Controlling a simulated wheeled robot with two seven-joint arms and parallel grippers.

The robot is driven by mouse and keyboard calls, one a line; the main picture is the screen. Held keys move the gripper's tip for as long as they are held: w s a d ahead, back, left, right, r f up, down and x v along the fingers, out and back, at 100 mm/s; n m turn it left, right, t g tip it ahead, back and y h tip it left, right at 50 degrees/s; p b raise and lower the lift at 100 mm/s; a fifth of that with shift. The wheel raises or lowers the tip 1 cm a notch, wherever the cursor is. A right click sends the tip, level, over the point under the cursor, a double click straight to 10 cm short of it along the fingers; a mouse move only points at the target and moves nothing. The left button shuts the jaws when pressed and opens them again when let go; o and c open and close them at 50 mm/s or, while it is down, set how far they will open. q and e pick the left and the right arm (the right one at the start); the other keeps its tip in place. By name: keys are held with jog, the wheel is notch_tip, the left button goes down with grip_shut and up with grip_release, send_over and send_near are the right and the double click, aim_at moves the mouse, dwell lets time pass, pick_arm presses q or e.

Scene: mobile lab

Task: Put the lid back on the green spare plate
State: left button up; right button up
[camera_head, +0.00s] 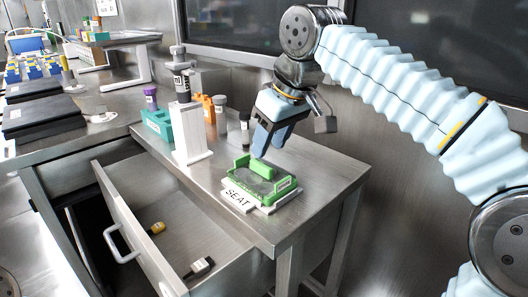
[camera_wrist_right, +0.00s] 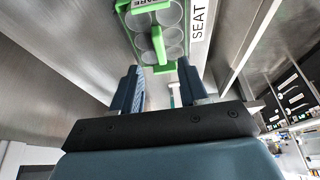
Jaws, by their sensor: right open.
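The green spare plate (camera_head: 270,201) sits on the white seat (camera_head: 238,197) marked SEAT, near the bench's front corner. In the right wrist view the green plate (camera_wrist_right: 133,20) shows round clear wells and a label. A green upright tab (camera_head: 262,168) stands up from its middle; it also shows in the wrist view (camera_wrist_right: 158,45). I cannot tell whether this tab belongs to the lid, and I see no separate lid. My right gripper (camera_head: 268,150) is open and empty, just above and behind the plate, fingers pointing down. My left gripper is not in view.
A white stand (camera_head: 190,135) holding a dark tool, a teal rack (camera_head: 157,122) and an orange rack (camera_head: 208,108) stand left of the plate. An open drawer (camera_head: 165,215) below holds small yellow and black items. The steel wall is close behind. Bench right of the plate is clear.

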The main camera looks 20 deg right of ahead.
jog(key=p+v, duration=0.1)
jog(key=v, duration=0.7)
jog(key=shift+p, duration=0.4)
